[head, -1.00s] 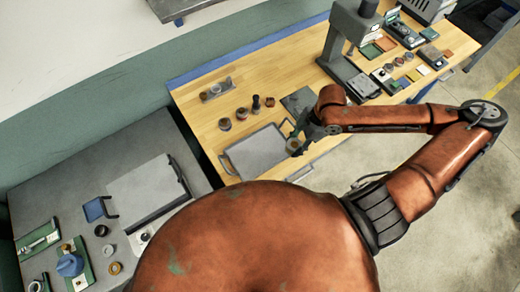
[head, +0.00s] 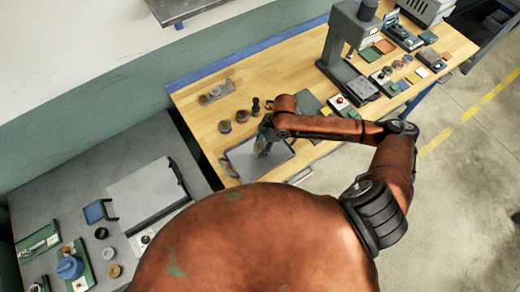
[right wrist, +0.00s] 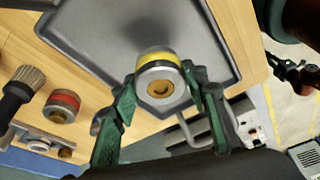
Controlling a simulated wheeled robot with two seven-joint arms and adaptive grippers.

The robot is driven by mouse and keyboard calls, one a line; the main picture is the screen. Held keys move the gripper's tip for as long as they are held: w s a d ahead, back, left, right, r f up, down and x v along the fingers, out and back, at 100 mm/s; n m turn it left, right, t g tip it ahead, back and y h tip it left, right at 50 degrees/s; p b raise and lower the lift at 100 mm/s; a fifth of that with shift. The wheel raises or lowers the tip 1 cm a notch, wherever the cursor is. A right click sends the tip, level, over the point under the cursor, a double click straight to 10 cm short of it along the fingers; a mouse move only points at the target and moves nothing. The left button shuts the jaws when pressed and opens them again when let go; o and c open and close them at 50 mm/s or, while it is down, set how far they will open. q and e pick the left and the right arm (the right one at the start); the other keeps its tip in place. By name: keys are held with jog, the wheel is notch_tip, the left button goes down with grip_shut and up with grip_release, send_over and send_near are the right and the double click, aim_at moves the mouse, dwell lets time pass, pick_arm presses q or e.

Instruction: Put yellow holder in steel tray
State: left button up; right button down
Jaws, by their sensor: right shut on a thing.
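The yellow holder (right wrist: 158,62) is a short metal cylinder with a yellow band and a brass-coloured centre, seen in the right wrist view. My right gripper (right wrist: 160,84) is shut on it, with one green finger on each side. In the head view my right gripper (head: 262,146) is over the steel tray (head: 282,158), and the holder is mostly hidden by it. The grey, rimmed tray also fills the upper part of the right wrist view (right wrist: 98,30). I cannot tell whether the holder touches the tray floor. My left gripper is not in view.
A red-banded holder (right wrist: 62,105) stands beside the tray. Several small round parts, including one (head: 225,126), stand behind the tray in the head view. A grey press (head: 345,45) stands to the right. A grey side table (head: 60,190) is at left.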

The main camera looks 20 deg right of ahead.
aim_at(260, 150)
jog(key=shift+w+a+f, duration=0.3)
jog(key=shift+a+f, duration=0.05)
jog(key=shift+f, duration=0.05)
jog(key=shift+d+f+p, duration=0.1)
jog(key=shift+f+p, duration=0.2)
jog(key=shift+f, duration=1.1)
jog(key=c, duration=1.2)
grip_release()
jog(key=shift+s+f, duration=0.1)
jog(key=shift+f, duration=0.05)
jog(key=shift+o, duration=0.2)
jog(key=v, duration=1.2)
jog(key=shift+s+d, duration=0.1)
